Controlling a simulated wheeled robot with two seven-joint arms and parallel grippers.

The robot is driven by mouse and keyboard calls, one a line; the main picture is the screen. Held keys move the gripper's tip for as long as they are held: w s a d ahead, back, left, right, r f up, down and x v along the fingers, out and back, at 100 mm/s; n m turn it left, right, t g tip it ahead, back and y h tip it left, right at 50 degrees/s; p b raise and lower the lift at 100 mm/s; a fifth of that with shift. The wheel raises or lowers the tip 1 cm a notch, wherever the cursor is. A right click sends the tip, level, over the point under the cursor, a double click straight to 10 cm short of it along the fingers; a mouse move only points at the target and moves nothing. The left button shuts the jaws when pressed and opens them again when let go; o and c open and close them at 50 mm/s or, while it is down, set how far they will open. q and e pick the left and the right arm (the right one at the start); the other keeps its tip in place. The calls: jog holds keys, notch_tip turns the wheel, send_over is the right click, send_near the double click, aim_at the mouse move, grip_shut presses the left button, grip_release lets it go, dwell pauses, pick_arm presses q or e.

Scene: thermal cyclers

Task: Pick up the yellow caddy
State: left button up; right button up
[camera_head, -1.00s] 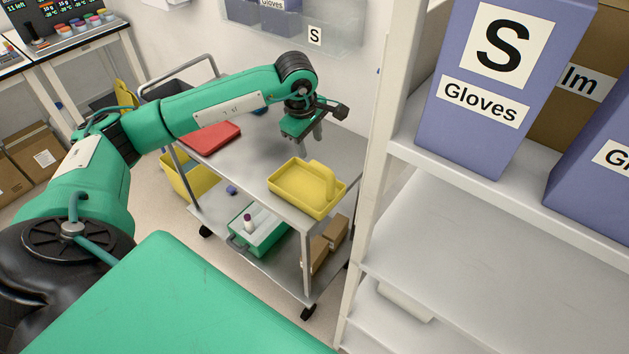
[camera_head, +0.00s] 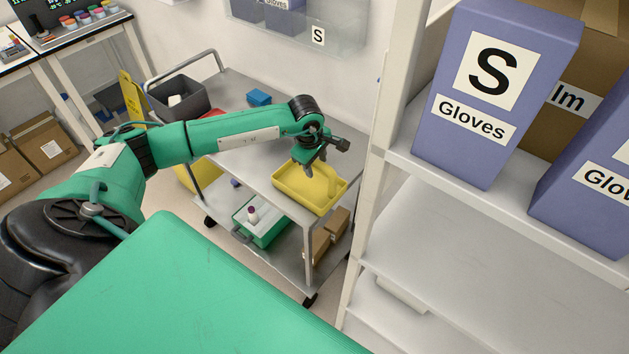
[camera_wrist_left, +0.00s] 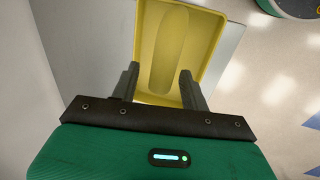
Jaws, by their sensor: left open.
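The yellow caddy (camera_head: 299,196) is an open tray with a raised middle handle. It sits on the cart's top shelf near the front right corner. My left gripper (camera_head: 313,168) is over the far part of the caddy and hides part of the handle. In the left wrist view, the caddy (camera_wrist_left: 206,48) lies ahead of the open left gripper (camera_wrist_left: 160,85), with the handle (camera_wrist_left: 169,50) lined up between the two fingers. The fingers appear apart from the handle, with nothing between the tips. My right gripper is not in view.
The grey cart (camera_head: 258,172) also carries a dark bin (camera_head: 181,98) and a blue block (camera_head: 259,97). A green box (camera_head: 262,226) and cardboard boxes are on its lower shelf. A white shelf unit (camera_head: 372,165) with purple glove boxes (camera_head: 490,95) stands close on the right.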

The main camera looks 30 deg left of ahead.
pick_arm(q)
grip_shut()
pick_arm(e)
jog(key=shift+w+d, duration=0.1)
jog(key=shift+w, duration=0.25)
pick_arm(q)
jog(key=shift+r, duration=0.1)
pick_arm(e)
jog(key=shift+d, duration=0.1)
